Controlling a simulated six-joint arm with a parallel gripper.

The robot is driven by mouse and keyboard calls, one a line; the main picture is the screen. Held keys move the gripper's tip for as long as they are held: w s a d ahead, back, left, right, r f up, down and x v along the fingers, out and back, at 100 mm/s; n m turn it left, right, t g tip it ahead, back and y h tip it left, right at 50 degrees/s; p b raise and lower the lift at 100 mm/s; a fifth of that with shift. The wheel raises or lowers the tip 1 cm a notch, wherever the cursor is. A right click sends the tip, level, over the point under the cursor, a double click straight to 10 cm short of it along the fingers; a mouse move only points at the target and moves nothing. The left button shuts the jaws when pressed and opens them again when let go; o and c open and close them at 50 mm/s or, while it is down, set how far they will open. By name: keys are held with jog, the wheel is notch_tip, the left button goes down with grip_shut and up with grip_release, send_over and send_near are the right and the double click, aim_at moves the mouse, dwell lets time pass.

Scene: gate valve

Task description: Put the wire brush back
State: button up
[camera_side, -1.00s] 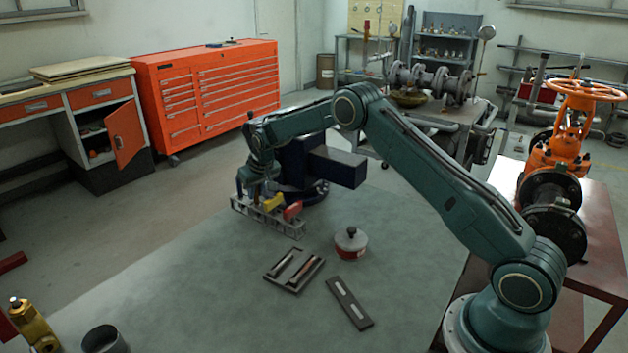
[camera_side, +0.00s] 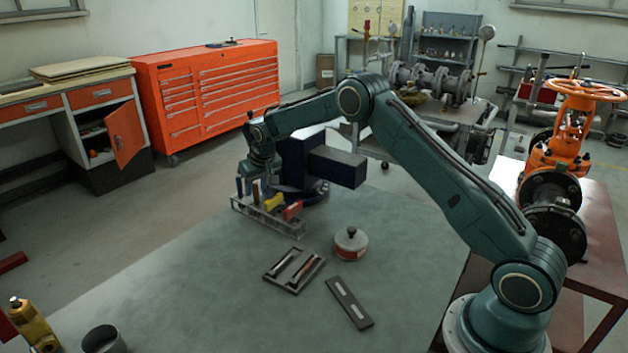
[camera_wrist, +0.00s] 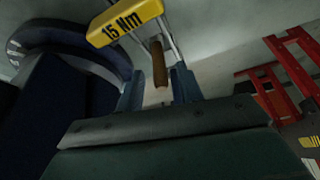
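The wire brush, seen as a brown wooden handle (camera_side: 255,192), stands upright in the tool rack (camera_side: 296,231). Its bristles cannot be made out. In the wrist view the brown handle (camera_wrist: 160,64) shows beyond the fingertips, in line with the gap between them. My gripper (camera_side: 264,182) is just above the rack, close over the handle. In the wrist view my gripper (camera_wrist: 157,88) has its two fingers apart with nothing between them.
The rack also holds a blue-handled tool (camera_side: 239,187), a yellow one (camera_side: 274,202) marked 15 Nm and a red one (camera_side: 292,210). A dark blue block (camera_side: 337,167) stands close behind. A tray (camera_side: 294,270), a round lidded can (camera_side: 351,243) and a plate (camera_side: 349,304) lie nearer.

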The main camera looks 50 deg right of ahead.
jog(key=d+v, duration=0.1)
jog(key=v, duration=0.8)
jog(key=shift+s+a+r, duration=0.15)
jog(key=shift+a+r, duration=0.15)
jog(key=shift+a, duration=0.2)
jog(key=s+a+r+n, duration=0.1)
jog(key=s+a+r, duration=0.3)
jog(key=s+r, duration=0.5)
jog(key=s+a+r, duration=0.3)
jog(key=s+r, duration=0.5)
jog(key=s, duration=0.4)
jog(key=s+a+f+n, duration=0.1)
jog(key=s+a, duration=0.1)
jog(key=s, duration=1)
jog(key=s+a+f+t+y, duration=0.1)
jog(key=s+a+f, duration=0.1)
jog(key=s, duration=1)
jog(key=shift+n, duration=0.4)
